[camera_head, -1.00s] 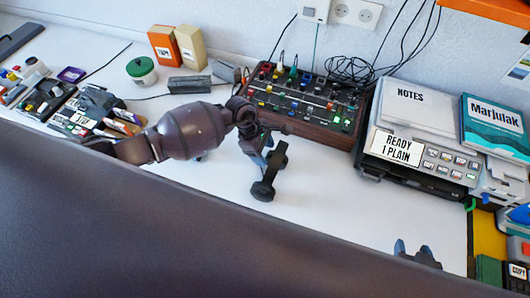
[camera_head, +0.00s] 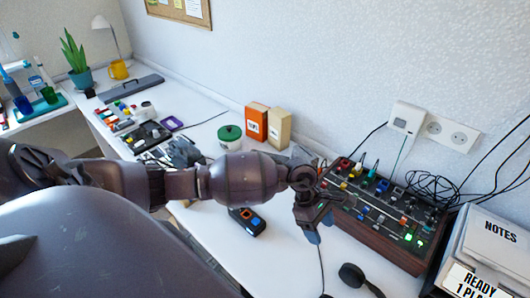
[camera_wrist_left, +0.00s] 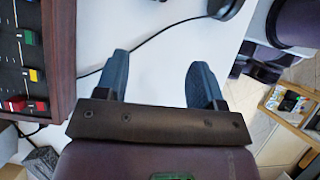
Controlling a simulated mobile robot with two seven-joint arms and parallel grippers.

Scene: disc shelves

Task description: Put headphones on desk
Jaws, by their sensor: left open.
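The black headphones (camera_head: 355,278) lie on the white desk (camera_head: 284,262) at the bottom of the head view, partly cut off by the frame edge. A black rounded part of them (camera_wrist_left: 226,8) shows at the top edge of the left wrist view. My left gripper (camera_head: 318,226) is above the desk in front of the mixer, up and left of the headphones and apart from them. In the left wrist view its blue fingers (camera_wrist_left: 158,68) are spread with only desk and a thin black cable visible between them. My right gripper is out of view.
The mixer (camera_head: 385,208) stands right of my left gripper. A black handheld device (camera_head: 247,221) lies below my forearm. Orange (camera_head: 254,123) and cream (camera_head: 279,128) boxes and a green-lidded jar (camera_head: 230,136) stand behind. The NOTES stack (camera_head: 492,238) is at right.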

